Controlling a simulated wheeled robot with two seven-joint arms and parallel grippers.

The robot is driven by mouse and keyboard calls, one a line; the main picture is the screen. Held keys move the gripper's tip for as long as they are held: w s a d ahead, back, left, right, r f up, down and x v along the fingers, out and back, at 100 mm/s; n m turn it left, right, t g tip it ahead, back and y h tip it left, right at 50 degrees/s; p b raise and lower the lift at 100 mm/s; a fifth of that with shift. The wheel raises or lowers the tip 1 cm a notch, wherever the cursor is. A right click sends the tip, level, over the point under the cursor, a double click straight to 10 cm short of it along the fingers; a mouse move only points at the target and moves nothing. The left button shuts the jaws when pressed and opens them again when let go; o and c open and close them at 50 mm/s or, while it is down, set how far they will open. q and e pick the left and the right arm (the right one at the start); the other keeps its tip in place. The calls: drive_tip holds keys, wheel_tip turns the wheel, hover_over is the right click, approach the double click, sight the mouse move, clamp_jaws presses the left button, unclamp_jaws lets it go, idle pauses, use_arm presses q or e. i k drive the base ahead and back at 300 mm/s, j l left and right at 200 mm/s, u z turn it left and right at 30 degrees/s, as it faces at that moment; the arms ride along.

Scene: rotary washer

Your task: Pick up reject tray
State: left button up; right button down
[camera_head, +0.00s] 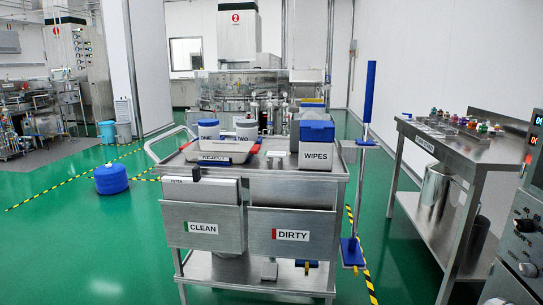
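The reject tray (216,159) is a shallow tray with a pale front labelled REJECT and an orange-red edge. It sits on the top of a steel cart (262,175), toward the left. Neither of my grippers shows in the head view.
A WIPES box (315,155) with a blue lid stands right of the tray. CLEAN (202,228) and DIRTY (292,234) bins hang on the cart's front. A steel side table (465,150) stands right. A blue round object (111,179) lies on the green floor.

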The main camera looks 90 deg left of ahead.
sight(233, 152)
drive_tip(key=u, duration=2.9)
